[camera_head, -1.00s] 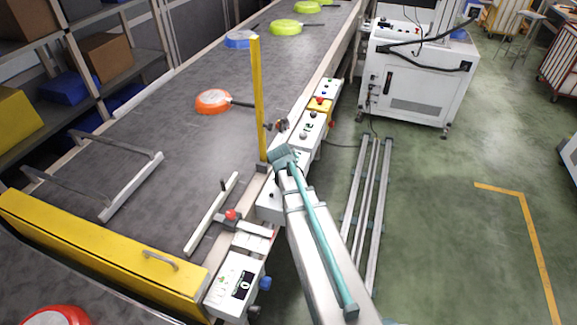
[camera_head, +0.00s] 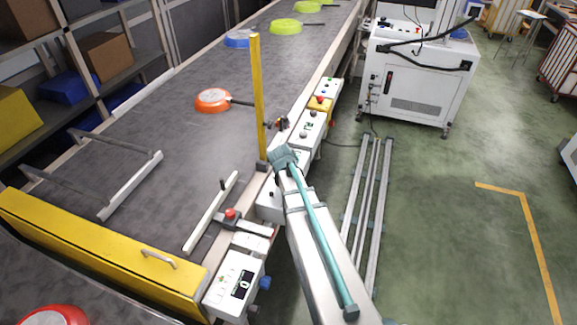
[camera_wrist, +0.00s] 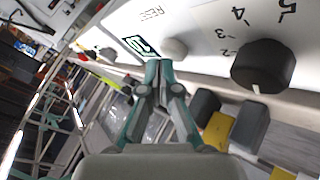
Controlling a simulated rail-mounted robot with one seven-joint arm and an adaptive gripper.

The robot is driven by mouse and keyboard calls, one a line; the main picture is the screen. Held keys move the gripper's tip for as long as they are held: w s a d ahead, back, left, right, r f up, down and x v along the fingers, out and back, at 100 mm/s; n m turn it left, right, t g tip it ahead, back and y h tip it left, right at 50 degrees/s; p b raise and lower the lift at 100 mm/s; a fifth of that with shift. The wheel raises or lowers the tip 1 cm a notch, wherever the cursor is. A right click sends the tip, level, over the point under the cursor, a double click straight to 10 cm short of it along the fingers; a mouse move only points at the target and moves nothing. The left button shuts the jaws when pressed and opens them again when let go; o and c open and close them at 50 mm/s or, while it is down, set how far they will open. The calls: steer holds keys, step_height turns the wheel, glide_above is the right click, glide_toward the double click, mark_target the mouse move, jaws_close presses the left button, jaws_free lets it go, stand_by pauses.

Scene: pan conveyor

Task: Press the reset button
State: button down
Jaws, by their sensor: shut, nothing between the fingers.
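In the wrist view, a white control panel (camera_wrist: 205,22) carries the printed word RESET, a dark green icon (camera_wrist: 140,46) and a small pale round button (camera_wrist: 173,48) beside them. A large black knob (camera_wrist: 262,66) with numbers around it is to the right of the button. My gripper (camera_wrist: 158,66) is shut and empty, with its fingertips just below the pale button in the picture. I cannot tell whether they touch it. In the head view, my arm reaches to the control boxes at the conveyor's edge, and the fingertips cannot be made out.
A yellow post (camera_head: 258,100) stands close to the arm's end. A red button (camera_head: 231,213) and a counter box (camera_head: 235,282) sit nearer along the edge. An orange pan (camera_head: 213,100) lies on the grey conveyor (camera_head: 170,130). Metal rails (camera_head: 370,200) lie on the floor to the right.

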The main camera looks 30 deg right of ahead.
steer(key=shift+f+b, duration=0.45)
steer(key=shift+f, duration=0.05)
stand_by(0.8)
stand_by(0.4)
steer(key=shift+r+p, duration=0.5)
steer(key=shift+r, duration=0.45)
steer(key=shift+r, duration=0.1)
steer(key=shift+r+p, duration=1.3)
steer(key=shift+r, duration=1.1)
